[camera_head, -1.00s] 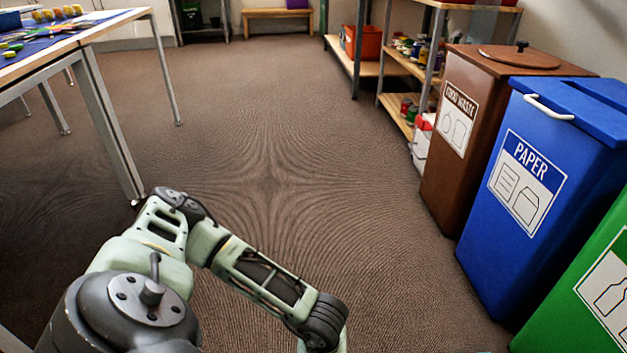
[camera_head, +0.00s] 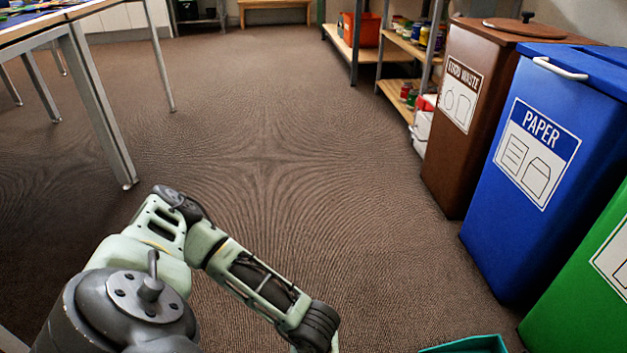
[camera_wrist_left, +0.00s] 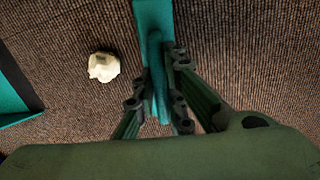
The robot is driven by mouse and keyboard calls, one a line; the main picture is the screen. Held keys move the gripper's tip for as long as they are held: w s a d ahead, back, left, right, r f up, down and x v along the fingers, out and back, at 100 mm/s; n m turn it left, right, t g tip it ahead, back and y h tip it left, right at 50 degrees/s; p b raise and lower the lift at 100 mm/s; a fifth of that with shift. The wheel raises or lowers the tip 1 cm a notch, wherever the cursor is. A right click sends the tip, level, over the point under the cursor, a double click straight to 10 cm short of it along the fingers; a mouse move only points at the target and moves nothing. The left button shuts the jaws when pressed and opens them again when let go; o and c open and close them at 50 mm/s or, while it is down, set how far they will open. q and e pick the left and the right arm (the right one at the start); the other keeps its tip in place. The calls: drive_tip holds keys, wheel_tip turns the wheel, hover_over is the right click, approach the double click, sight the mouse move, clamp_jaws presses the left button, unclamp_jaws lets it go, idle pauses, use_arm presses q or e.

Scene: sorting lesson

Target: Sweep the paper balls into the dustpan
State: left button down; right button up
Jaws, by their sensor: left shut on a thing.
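In the left wrist view, my left gripper (camera_wrist_left: 158,88) is shut on a teal brush (camera_wrist_left: 153,20), gripping its handle. Its bristles are out of view. A crumpled whitish paper ball (camera_wrist_left: 104,66) lies on the carpet to the left of the brush, apart from it. Farther left is part of the teal dustpan (camera_wrist_left: 24,115), with a dark inside, cut off by the picture's edge. In the head view, a teal rim (camera_head: 468,345), seemingly the dustpan's, shows at the bottom edge. My left gripper is below that picture. My right gripper is in neither view.
A brown bin (camera_head: 470,110), a blue paper bin (camera_head: 530,170) and a green bin (camera_head: 590,290) line the right side. A table (camera_head: 95,100) stands at the left and a shelf (camera_head: 395,55) behind the bins. The carpet between is clear.

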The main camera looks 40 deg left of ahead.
use_arm(q)
drive_tip(key=shift+w+d+f, duration=0.2)
drive_tip(key=shift+w+f, duration=0.05)
drive_tip(key=shift+f, duration=0.1)
drive_tip(key=w+d+b, duration=0.1)
drive_tip(key=w+d, duration=0.2)
drive_tip(key=shift+w+d, duration=0.25)
drive_tip(key=shift+d, duration=0.05)
drive_tip(key=w+d+b, duration=0.3)
drive_tip(key=w+d, duration=0.5)
drive_tip(key=shift+w+d, duration=0.1)
drive_tip(key=shift+d, duration=0.1)
drive_tip(key=shift+d+r, duration=0.15)
drive_tip(key=shift+d, duration=0.1)
drive_tip(key=w+d+b, duration=0.3)
drive_tip(key=w+d, duration=0.1)
drive_tip(key=w, duration=0.1)
drive_tip(key=w+d+b, duration=0.4)
drive_tip(key=d, duration=0.1)
drive_tip(key=shift+w+d+r, duration=0.1)
drive_tip(key=shift+w, duration=0.3)
drive_tip(key=shift+w+d+r, duration=0.15)
drive_tip(key=shift+w+d, duration=0.7)
drive_tip(key=shift+w, duration=0.05)
wheel_tip(320, 180, up, 7)
drive_tip(key=s+a+p, duration=0.1)
drive_tip(key=p, duration=0.4)
drive_tip(key=shift+f+p, duration=0.2)
drive_tip(key=shift+p, duration=0.2)
